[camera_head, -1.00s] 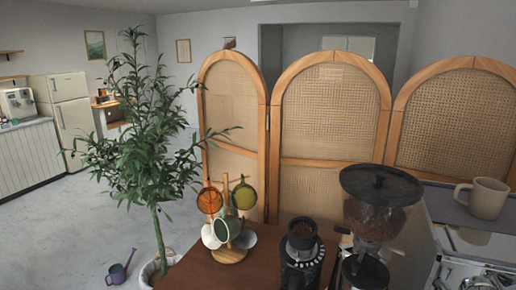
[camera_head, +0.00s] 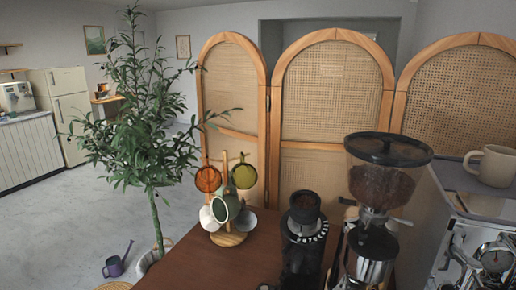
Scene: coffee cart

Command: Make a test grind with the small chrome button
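Two grinders stand on the brown cart top in the head view. The smaller black grinder (camera_head: 303,240) has a dark open cup of coffee grounds or beans on top and a ring of light marks around its collar. To its right is a larger grinder (camera_head: 372,250) with a clear hopper (camera_head: 382,185) of beans, a dark lid and a shiny metal body. I cannot make out a small chrome button on either one. Neither of my grippers shows in this view.
A wooden mug tree (camera_head: 228,238) with several coloured cups stands left of the grinders. A chrome espresso machine (camera_head: 490,260) with a beige mug (camera_head: 491,165) on top is at the right. Rattan screens (camera_head: 335,95) stand behind. The cart top (camera_head: 205,268) is clear at front left.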

